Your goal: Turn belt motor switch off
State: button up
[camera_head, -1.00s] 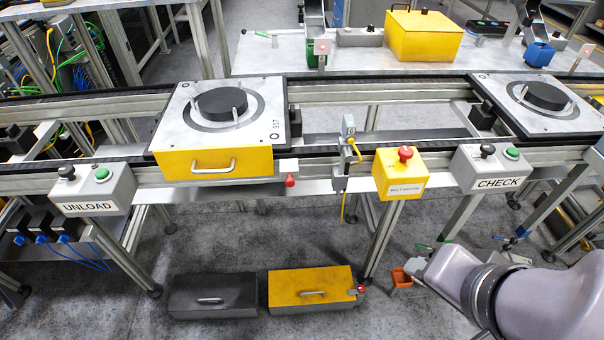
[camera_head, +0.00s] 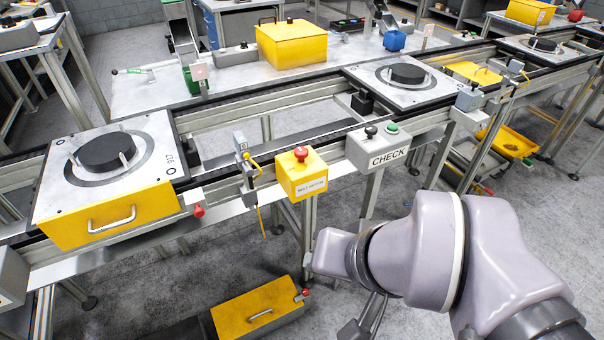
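The belt motor switch is a yellow box (camera_head: 301,174) with a red knob (camera_head: 301,153) on top and a white label reading "BELT MOTOR". It is mounted on the front rail of the conveyor, left of the CHECK box. My arm rises from the lower right, with its links in front of the conveyor and below the CHECK box. Part of my arm's end, perhaps my gripper (camera_head: 368,322), shows low at the bottom edge, well below the switch and apart from it. Its fingers are too small and partly hidden to judge.
The grey CHECK box (camera_head: 377,149) with a black knob and a green button is right of the switch. A sensor bracket (camera_head: 246,165) stands left of it. Pallets (camera_head: 160,170) sit on the belt. A yellow box (camera_head: 262,308) lies on the floor below.

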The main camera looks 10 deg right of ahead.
aim_at(301, 153)
jog(key=i+l, duration=0.55)
jog(key=l, duration=0.25)
jog(key=i+l, duration=0.3)
jog(key=l+u, duration=0.05)
jog(key=l, duration=0.05)
